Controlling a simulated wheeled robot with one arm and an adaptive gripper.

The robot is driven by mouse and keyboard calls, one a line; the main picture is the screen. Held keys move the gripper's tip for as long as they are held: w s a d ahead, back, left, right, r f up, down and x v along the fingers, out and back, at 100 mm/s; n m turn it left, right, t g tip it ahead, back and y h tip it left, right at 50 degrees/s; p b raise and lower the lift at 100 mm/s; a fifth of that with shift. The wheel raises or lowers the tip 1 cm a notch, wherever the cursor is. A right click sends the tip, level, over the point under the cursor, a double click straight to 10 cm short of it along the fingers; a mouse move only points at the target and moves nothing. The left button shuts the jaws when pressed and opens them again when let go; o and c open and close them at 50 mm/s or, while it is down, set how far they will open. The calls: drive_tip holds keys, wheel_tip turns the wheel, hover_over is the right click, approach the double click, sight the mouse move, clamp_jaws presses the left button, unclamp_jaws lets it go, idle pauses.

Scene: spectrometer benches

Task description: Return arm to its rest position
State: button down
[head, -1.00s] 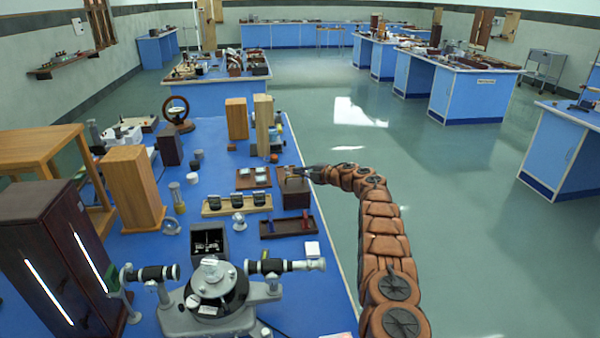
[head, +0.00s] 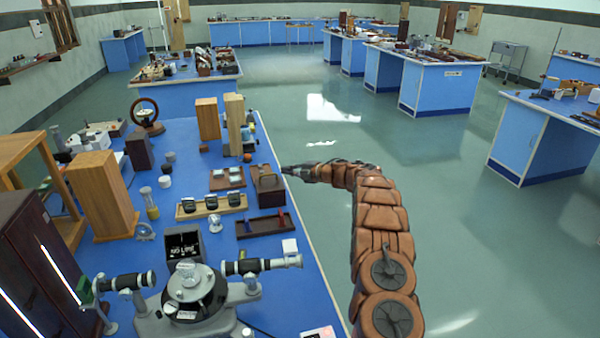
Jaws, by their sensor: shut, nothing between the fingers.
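My arm, in brown padded segments, rises from the lower right of the head view and bends left at its top. My gripper (head: 288,170) is small and dark at the arm's left end, by the right edge of the blue bench (head: 205,262). It is shut and empty. A brown wooden box with a handle (head: 268,190) stands on the bench just left of the gripper, with a small gap between them in the picture.
A grey spectrometer (head: 190,296) stands at the bench's near end. A dark red tray (head: 264,224) and a rack of dark blocks (head: 211,205) lie near the box. Wooden blocks (head: 234,125) stand farther back. The green floor (head: 440,215) right of the arm is clear.

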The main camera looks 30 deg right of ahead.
drive_tip(key=shift+v, duration=2.65)
drive_tip(key=w+r+m+t+h, duration=0.35)
drive_tip(key=r+m+h, duration=0.25)
drive_tip(key=r, duration=0.7)
drive_tip(key=s+a+r+m+g+h, duration=0.1)
drive_tip(key=s+r+m+g+h, duration=0.1)
drive_tip(key=s+r+m+h, duration=0.35)
drive_tip(key=s+a+f+m+g+y, duration=0.1)
drive_tip(key=s+a+f+m+g, duration=0.2)
drive_tip(key=s+a, duration=0.5)
drive_tip(key=s+a+f+m+g+y, duration=0.1)
drive_tip(key=s+a+f+m+g, duration=0.3)
drive_tip(key=s, duration=2.8)
drive_tip(key=s+a+f+m+g+y, duration=0.1)
drive_tip(key=s+a+f+m+g, duration=0.2)
drive_tip(key=s+a+g, duration=0.6)
drive_tip(key=s+a+f, duration=0.2)
drive_tip(key=s+a, duration=0.3)
drive_tip(key=s, duration=0.7)
drive_tip(key=shift+a, duration=0.15)
